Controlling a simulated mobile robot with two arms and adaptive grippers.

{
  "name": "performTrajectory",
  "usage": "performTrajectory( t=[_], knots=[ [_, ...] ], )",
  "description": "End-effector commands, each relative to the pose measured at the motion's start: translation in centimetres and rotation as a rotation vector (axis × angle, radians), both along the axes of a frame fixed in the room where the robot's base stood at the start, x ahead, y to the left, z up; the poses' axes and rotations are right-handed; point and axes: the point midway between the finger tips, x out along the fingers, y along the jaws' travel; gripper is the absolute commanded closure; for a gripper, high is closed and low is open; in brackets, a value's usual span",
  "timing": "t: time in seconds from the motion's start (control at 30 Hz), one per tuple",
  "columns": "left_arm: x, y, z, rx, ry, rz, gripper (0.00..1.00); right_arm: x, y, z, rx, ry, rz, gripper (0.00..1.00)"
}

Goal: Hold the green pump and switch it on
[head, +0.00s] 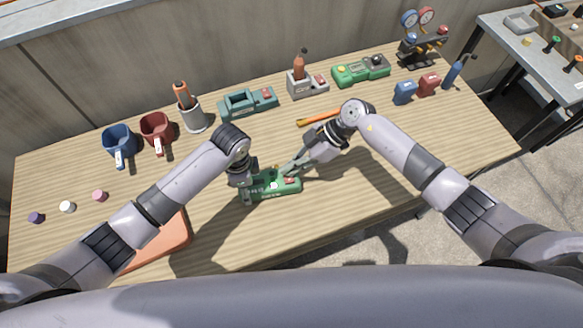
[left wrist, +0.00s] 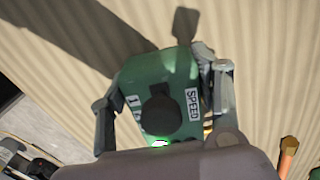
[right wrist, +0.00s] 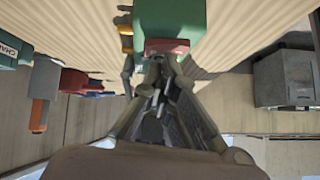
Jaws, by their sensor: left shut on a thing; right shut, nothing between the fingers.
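The green pump (head: 268,194) lies on the wooden bench, near its front middle. My left gripper (head: 246,182) is shut on its left end.
A teal-green device (head: 248,103), a grey holder with a bottle (head: 302,82) and another green device (head: 360,71) stand along the back. Blue (head: 119,138) and red (head: 156,132) holders are at left. An orange mat (head: 165,240) lies front left. The bench's right front is clear.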

Motion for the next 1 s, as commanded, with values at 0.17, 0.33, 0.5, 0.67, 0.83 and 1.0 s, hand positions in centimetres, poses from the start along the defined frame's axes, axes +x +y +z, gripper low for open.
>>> performTrajectory(
  t=[0.17, 0.33, 0.5, 0.67, 0.83, 1.0],
  knots=[
    [0.0, 0.0, 0.0, -0.001, -0.001, -0.001, 0.94, 0.0, 0.0, 0.0, 0.0, 0.001, 0.001, 1.0],
    [0.0, 0.0, 0.0, -0.001, -0.001, -0.001, 0.94, 0.0, 0.0, 0.4, 0.0, -0.001, 0.001, 1.0],
    [0.0, 0.0, 0.0, -0.001, -0.001, -0.001, 0.94, -0.2, -0.1, 2.8, 0.0, -0.006, 0.002, 1.0],
    [0.0, 0.0, 0.0, -0.001, -0.001, 0.0, 0.94, -0.4, -2.1, 5.7, -0.005, -0.004, -0.002, 1.0],
    [0.0, 0.0, 0.0, -0.001, -0.001, 0.0, 0.94, -0.4, -4.7, 8.4, -0.004, -0.003, -0.002, 1.0],
    [0.0, 0.0, 0.0, -0.001, -0.001, 0.0, 0.94, -0.4, -6.4, 10.2, -0.002, -0.001, 0.0, 1.0]
  ],
)
